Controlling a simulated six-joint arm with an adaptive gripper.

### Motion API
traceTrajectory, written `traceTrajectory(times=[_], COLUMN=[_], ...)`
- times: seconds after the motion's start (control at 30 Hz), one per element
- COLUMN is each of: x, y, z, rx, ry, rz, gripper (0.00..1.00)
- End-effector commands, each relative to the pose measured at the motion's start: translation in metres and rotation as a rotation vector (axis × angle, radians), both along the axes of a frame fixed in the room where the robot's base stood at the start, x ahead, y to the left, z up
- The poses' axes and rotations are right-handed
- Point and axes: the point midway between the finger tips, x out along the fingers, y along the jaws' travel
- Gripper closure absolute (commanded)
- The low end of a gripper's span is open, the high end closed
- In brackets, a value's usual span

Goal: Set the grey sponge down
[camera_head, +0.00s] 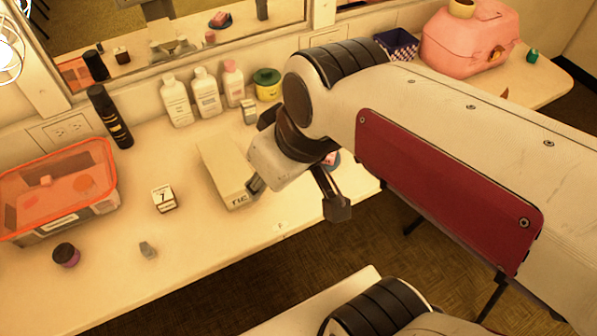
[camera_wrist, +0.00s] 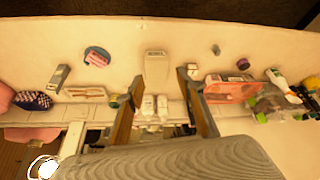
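A small grey piece (camera_head: 148,249), which looks like the grey sponge, lies on the white counter (camera_head: 200,262) near its front edge, left of centre in the head view. It also shows as a small grey spot in the wrist view (camera_wrist: 215,49). My gripper (camera_head: 296,198) is over the counter's front edge, well to the right of this piece, with its fingers spread wide. In the wrist view my gripper (camera_wrist: 158,84) also shows its two fingers apart, and I see nothing held between them.
A pale box (camera_head: 222,168) lies close beside my left finger. A calendar block (camera_head: 163,199), a purple jar (camera_head: 66,255) and an orange-lidded bin (camera_head: 60,190) stand left. White bottles (camera_head: 206,92) line the back. The counter around the grey piece is clear.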

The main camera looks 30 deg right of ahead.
Motion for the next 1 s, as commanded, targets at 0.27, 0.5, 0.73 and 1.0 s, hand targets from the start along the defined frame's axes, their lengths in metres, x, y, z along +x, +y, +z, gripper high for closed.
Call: traceTrajectory(times=[0.27, 0.5, 0.73, 1.0], x=[-0.031, -0.039, -0.039, -0.039], y=[-0.027, -0.034, -0.034, -0.034], z=[0.004, 0.003, 0.003, 0.003], rx=[0.019, 0.025, 0.025, 0.025], ry=[-0.047, -0.059, -0.059, -0.059], rz=[-0.207, -0.267, -0.265, -0.265], gripper=[0.63, 0.63, 0.63, 0.63])
